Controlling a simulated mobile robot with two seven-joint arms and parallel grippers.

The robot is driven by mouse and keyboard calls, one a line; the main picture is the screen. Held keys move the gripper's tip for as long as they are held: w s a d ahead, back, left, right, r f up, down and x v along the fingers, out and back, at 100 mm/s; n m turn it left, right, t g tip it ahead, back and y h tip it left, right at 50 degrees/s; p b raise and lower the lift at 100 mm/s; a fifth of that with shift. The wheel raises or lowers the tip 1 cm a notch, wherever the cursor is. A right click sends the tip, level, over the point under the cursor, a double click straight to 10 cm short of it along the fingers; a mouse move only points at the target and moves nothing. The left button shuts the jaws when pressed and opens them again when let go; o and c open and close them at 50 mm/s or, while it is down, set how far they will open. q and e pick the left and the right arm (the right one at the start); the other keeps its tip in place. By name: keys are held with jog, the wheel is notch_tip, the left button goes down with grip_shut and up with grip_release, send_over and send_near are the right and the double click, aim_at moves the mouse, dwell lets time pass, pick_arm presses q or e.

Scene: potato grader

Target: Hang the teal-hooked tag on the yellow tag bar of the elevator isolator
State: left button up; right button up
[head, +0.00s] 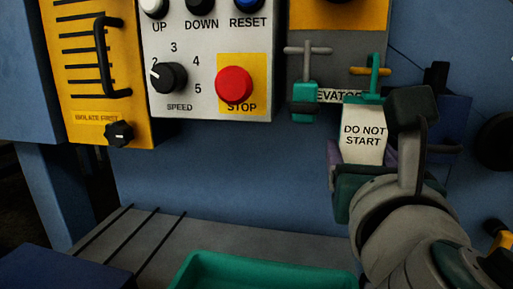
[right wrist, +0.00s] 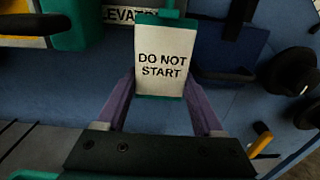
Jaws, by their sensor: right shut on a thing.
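The white "DO NOT START" tag (head: 364,135) with its teal hook (head: 375,75) is upright below the elevator isolator. My right gripper (head: 360,160) is shut on it; in the right wrist view the purple fingers flank the tag (right wrist: 161,62). The yellow tag bar (head: 356,71) is a short horizontal bar under the isolator's yellow panel (head: 338,14). The hook overlaps the bar in the head view, its top above the bar. I cannot tell whether it is around the bar or only in front. The right wrist view cuts off the hook's top. My left gripper is not in view.
A grey T-shaped bar (head: 307,49) with a teal block (head: 304,100) below it is just left of the tag. The red stop button (head: 234,85) and speed knob (head: 168,77) lie further left. A green tray (head: 265,272) is below. Dark fittings crowd the right side.

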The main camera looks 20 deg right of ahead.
jog(key=shift+f, duration=0.25)
